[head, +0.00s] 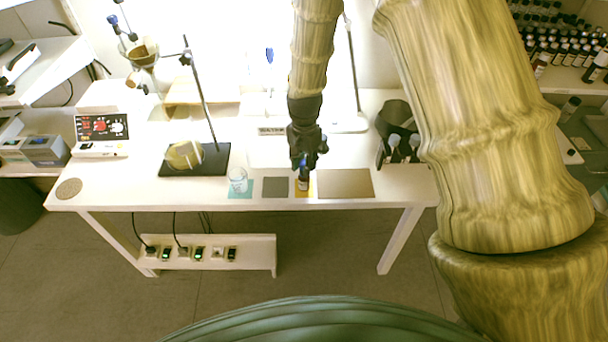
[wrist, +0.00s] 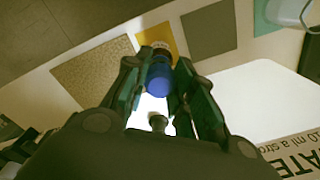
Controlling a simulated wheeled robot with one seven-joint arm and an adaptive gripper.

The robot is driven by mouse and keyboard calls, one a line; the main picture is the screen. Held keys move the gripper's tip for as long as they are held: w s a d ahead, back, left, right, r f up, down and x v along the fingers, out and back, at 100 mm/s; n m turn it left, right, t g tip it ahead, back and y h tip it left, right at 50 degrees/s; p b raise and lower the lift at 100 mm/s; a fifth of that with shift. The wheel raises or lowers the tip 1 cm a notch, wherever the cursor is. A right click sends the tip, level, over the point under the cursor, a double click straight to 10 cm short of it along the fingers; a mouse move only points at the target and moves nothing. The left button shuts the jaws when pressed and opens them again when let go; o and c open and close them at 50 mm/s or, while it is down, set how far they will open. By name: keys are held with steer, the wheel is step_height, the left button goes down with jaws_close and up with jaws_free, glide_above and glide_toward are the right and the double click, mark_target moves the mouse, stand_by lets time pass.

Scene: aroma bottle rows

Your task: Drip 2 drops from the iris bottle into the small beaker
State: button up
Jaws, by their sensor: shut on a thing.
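A small dark bottle (head: 303,185) with a blue top stands at or just above the yellow mat (head: 311,190); its label is too small to read, so I cannot confirm it is iris. My gripper (head: 303,163) points down over it. In the wrist view the fingers (wrist: 160,88) are shut around the blue top (wrist: 158,78), and the bottle's dark body (wrist: 160,50) shows beyond them. The small clear beaker (head: 238,180) stands upright on a teal mat to the left. Its edge also shows in the wrist view (wrist: 288,12).
A grey mat (head: 275,187) lies between beaker and bottle, bare. A bare tan mat (head: 345,183) lies to the right. A dark rack (head: 396,122) stands at the right end. A stand with a dark base (head: 213,160) is behind the beaker. A WATER sign (head: 271,131) lies behind my gripper.

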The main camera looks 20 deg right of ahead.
stand_by(0.3)
steer(key=shift+r+p, duration=3.3)
steer(key=shift+r, duration=1.1)
